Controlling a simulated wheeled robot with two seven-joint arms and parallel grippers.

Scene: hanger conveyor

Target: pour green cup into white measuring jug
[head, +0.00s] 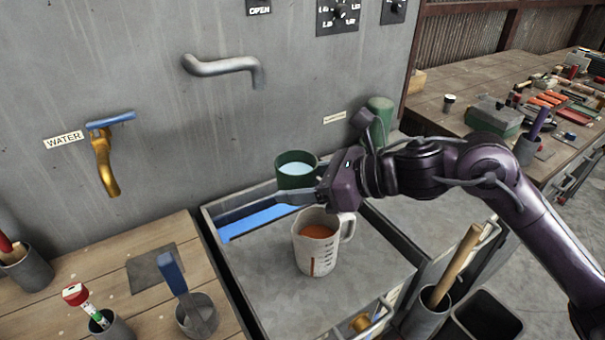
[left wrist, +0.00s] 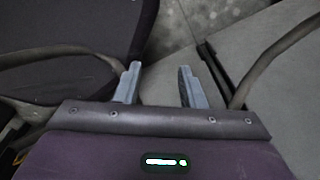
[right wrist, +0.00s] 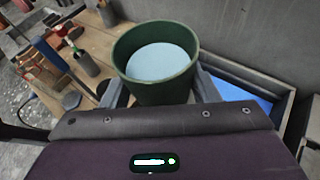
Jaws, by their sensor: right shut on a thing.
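The green cup (head: 296,179) holds a pale blue-white liquid and is upright. My right gripper (head: 294,197) is shut on it; the right wrist view shows the cup (right wrist: 155,85) between the fingers. The white measuring jug (head: 316,243) stands upright on the grey surface of the sink-like tray, just below and in front of the cup, with reddish-brown contents and its handle to the right. The cup is held above and behind the jug's rim. My left gripper shows only in the left wrist view (left wrist: 158,88), open and empty.
A metal-rimmed tray (head: 385,300) with a blue strip surrounds the jug. A yellow tap (head: 105,165) and a grey spout (head: 222,67) stick out of the wall. A wooden bench (head: 60,300) at left holds several tools in cups. A cup with a wooden handle (head: 425,315) stands at right.

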